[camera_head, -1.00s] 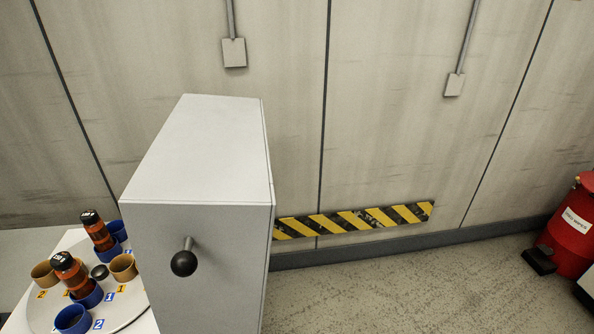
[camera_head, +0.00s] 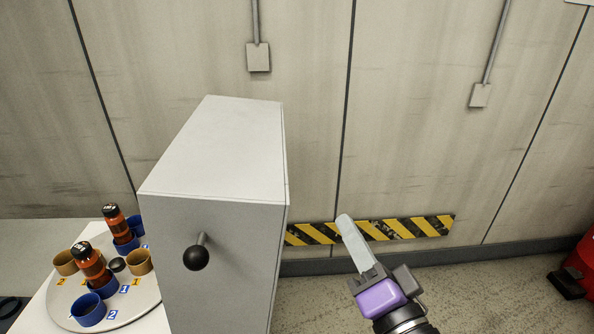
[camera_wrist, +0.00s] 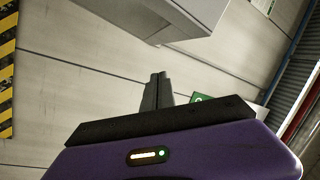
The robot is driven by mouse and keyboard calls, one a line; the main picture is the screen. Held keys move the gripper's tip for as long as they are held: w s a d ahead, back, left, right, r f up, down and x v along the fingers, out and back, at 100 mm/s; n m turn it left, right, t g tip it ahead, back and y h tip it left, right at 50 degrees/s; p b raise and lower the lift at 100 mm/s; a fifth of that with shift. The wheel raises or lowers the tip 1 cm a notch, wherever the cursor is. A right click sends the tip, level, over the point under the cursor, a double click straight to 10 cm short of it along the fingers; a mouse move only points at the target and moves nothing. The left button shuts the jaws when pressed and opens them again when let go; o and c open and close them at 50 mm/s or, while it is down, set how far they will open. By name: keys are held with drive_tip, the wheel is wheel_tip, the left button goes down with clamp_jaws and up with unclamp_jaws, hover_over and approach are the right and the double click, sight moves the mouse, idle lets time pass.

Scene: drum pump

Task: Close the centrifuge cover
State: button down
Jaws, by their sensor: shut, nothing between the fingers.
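The centrifuge cover (camera_head: 212,150) is a large grey box standing upright, open, at the right side of the rotor (camera_head: 140,288). A black ball knob (camera_head: 197,258) on a short stem sticks out of its near face. The rotor disc lies uncovered, with blue and tan cups and two orange bottles. My gripper (camera_head: 345,220) is to the right of the cover, apart from it, shut and empty, with its fingers pointing up and left. In the wrist view its closed fingers (camera_wrist: 157,90) point toward a wall. A grey box-like body above them (camera_wrist: 165,18) looks like the cover; its knob is not visible there.
A wall with a yellow-black striped strip (camera_head: 375,229) stands behind. A red container (camera_head: 582,262) is at the right edge. Bare floor (camera_head: 490,290) lies right of the cover. Two orange bottles (camera_head: 91,264) (camera_head: 115,222) stand up from the rotor.

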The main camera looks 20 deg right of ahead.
drive_tip(key=w+a+r+m+g, duration=0.1)
drive_tip(key=w+a+r+m, duration=0.1)
drive_tip(key=w+m, duration=0.7)
drive_tip(key=shift+w+a+r+g, duration=0.2)
drive_tip(key=shift+w+r+g, duration=0.15)
drive_tip(key=shift+w, duration=3.05)
